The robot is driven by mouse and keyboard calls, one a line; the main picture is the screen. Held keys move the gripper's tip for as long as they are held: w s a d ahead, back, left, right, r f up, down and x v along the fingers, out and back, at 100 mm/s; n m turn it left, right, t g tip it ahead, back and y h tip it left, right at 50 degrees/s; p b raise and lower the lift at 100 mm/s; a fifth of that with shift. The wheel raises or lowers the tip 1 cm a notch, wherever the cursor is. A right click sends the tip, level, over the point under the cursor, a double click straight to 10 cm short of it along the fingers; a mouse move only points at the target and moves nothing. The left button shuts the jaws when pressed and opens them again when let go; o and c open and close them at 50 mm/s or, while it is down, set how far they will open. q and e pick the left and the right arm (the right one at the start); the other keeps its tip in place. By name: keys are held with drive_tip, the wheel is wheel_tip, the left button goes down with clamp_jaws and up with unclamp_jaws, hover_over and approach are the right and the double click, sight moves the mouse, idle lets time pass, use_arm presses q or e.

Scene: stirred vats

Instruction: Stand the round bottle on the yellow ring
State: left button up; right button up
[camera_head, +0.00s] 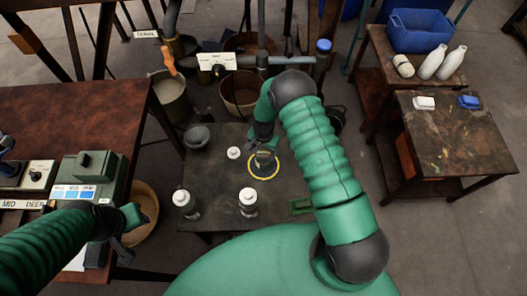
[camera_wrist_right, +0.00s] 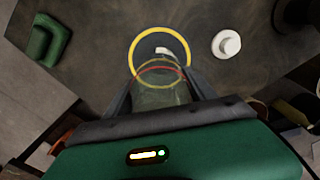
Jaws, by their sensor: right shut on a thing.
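The yellow ring (camera_head: 263,180) lies on the dark low table, and it also shows in the right wrist view (camera_wrist_right: 134,48). My right gripper (camera_head: 264,148) is shut on a clear bottle (camera_wrist_right: 160,98) with a red and yellow band. In the head view the bottle (camera_head: 265,160) is over the ring's area, partly hidden by the gripper. In the right wrist view its far end overlaps the ring's near edge. I cannot tell whether its base touches the table. My left gripper (camera_head: 128,228) is at the left, away from the ring; its jaw opening is unclear.
Two white-capped bottles stand at the table's front (camera_head: 185,204) (camera_head: 248,202). A small white-capped item (camera_head: 234,153) stands left of the ring, and a dark cup (camera_head: 197,138) further left. A green tray-like piece (camera_head: 300,206) lies to the right. Pipes and buckets line the back.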

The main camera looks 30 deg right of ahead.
drive_tip(key=o, duration=1.9)
wheel_tip(320, 180, up, 12)
drive_tip(key=shift+f+p, duration=0.1)
drive_tip(key=shift+p, duration=0.85)
drive_tip(key=shift+n, duration=0.8)
drive_tip(key=r, duration=0.3)
drive_tip(key=s+a+r, duration=0.1)
drive_tip(key=shift+r, duration=0.25)
drive_tip(key=s+a+r+n+t, duration=0.1)
drive_tip(key=s+r+n, duration=0.2)
drive_tip(key=s+r, duration=0.1)
drive_tip(key=s+a+r+n, duration=0.1)
drive_tip(key=s+r+n, duration=0.2)
drive_tip(key=s, duration=0.3)
drive_tip(key=s+a+r+n+t, duration=0.1)
drive_tip(key=s+a+r+n, duration=0.1)
drive_tip(key=s+r, duration=0.3)
drive_tip(key=shift+s+r+n+t, duration=0.1)
drive_tip(key=shift+r+n+t, duration=0.2)
drive_tip(key=shift+r+n, duration=0.25)
